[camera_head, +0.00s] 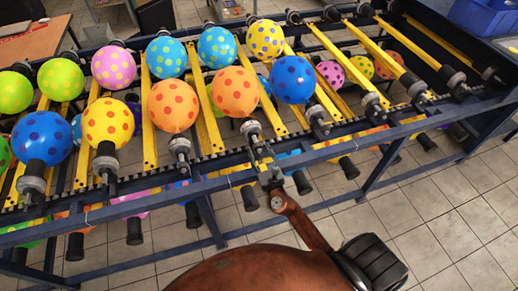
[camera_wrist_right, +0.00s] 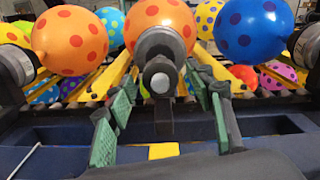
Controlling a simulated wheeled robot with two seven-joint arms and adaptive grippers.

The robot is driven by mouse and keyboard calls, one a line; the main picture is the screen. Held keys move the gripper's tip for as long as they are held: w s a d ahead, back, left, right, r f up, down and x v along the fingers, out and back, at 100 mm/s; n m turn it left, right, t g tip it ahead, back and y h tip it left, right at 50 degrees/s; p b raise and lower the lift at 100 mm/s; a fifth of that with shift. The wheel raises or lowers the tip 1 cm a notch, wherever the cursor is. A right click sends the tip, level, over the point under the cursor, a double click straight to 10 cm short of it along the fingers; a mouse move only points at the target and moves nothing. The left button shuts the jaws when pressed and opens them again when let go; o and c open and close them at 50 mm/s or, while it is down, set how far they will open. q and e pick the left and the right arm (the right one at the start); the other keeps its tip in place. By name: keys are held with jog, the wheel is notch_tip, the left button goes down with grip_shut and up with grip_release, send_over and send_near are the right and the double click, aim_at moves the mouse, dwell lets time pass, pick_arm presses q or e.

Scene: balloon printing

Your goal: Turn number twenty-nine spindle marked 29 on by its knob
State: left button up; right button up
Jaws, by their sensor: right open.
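A spindle (camera_head: 252,130) with a dark body and metal collar points out from the near rail, below an orange balloon with red dots (camera_head: 235,92). In the right wrist view its round grey knob (camera_wrist_right: 160,78) faces me, with the orange balloon (camera_wrist_right: 165,14) behind. My right gripper (camera_head: 265,166) is just in front of and below this spindle in the head view. In the wrist view its green-padded fingers (camera_wrist_right: 164,95) are open, one on each side of the knob. I cannot tell whether they touch it. No number 29 is readable. My left gripper is not in view.
A spindle with another orange balloon (camera_head: 173,105) is to the left, and one with a blue balloon (camera_head: 293,80) is to the right. A dark blue frame rail (camera_head: 400,132) runs along the front. Yellow bars (camera_head: 330,50) cross the rack. Tiled floor (camera_head: 440,210) is clear at right.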

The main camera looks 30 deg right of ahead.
jog(key=shift+x, duration=0.8)
jog(key=shift+c, duration=0.5)
jog(key=c, duration=1.1)
